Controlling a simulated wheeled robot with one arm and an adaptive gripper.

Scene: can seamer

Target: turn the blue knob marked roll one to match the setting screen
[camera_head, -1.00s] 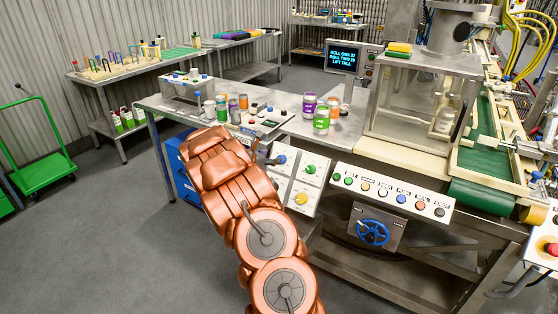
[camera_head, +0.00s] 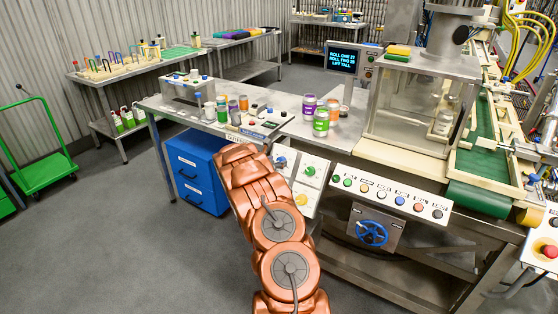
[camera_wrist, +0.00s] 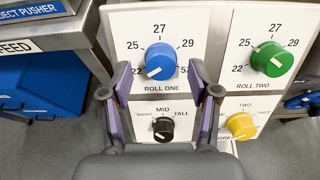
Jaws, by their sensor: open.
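The blue knob (camera_wrist: 160,62) marked ROLL ONE sits on a white panel in the wrist view, its white pointer aimed to the lower left, away from the 27 at the top. It also shows in the head view (camera_head: 281,161). My gripper (camera_wrist: 160,69) is open, with one finger on each side of the knob in the picture. Whether the fingers touch the knob cannot be told. The setting screen (camera_head: 341,60) reads ROLL ONE 27 and LIFT TALL; its middle line's number is too small to be sure of.
A green ROLL TWO knob (camera_wrist: 272,58) is at the right, a black lift knob (camera_wrist: 163,128) below the blue one, and a yellow knob (camera_wrist: 241,125) at the lower right. A table edge marked FEED (camera_wrist: 40,44) borders the panel's left. A blue handwheel (camera_head: 372,232) is farther right.

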